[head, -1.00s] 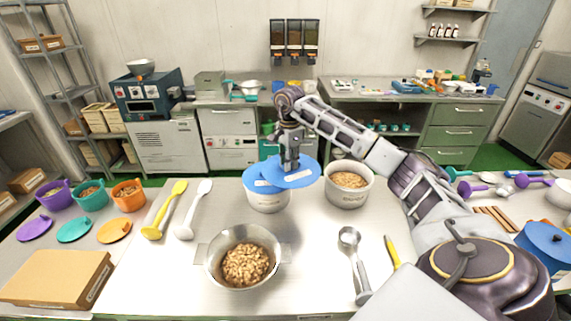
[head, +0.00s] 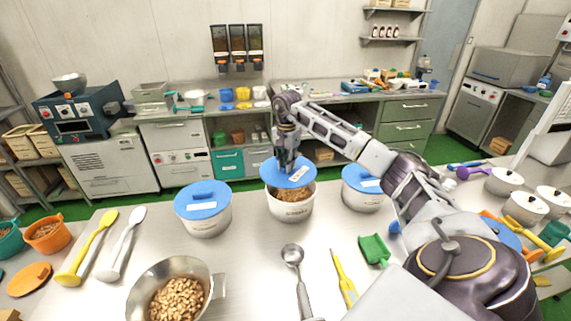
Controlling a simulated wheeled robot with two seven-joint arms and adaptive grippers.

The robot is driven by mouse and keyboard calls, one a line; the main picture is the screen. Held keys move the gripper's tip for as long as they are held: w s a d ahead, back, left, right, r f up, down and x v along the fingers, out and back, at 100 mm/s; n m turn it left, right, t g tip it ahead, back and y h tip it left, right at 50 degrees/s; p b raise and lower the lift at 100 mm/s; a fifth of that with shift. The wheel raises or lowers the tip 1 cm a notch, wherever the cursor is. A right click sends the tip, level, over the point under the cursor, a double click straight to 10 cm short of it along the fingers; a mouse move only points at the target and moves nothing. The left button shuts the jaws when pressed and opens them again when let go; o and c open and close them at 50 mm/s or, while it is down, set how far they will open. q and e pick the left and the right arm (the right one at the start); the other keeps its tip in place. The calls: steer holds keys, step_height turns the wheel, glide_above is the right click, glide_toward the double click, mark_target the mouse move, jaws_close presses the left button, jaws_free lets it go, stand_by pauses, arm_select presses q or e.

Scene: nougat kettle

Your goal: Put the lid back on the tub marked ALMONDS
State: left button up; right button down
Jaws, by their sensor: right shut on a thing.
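My right gripper (head: 287,167) is shut on a blue lid (head: 291,178). It holds the lid tilted over the middle white tub (head: 290,212), which is full of brown pieces. The pieces show between the lid's near edge and the tub's rim, so the lid is not seated there; the back of the rim is hidden. A pale label lies on the lid. The tub's front marking is too small to read. A white tub with a blue lid on (head: 203,207) stands to the left, and another lidded tub (head: 363,188) stands to the right. My left gripper is out of view.
A steel bowl of nuts (head: 177,297), yellow and white spoons (head: 122,240), a metal scoop (head: 297,272), a yellow-handled tool (head: 344,277) and a green scraper (head: 374,249) lie on the steel table. Bare table separates the tubs from these.

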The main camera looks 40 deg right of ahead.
mark_target(291, 175)
steer(key=shift+s+d+n, duration=0.25)
steer(key=shift+d+n, duration=0.65)
steer(key=shift+d, duration=0.05)
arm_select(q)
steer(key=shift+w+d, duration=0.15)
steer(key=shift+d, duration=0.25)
arm_select(e)
steer(key=shift+n, duration=2.1)
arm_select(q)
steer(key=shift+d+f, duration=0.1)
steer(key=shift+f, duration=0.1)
arm_select(e)
steer(key=shift+f, duration=0.25)
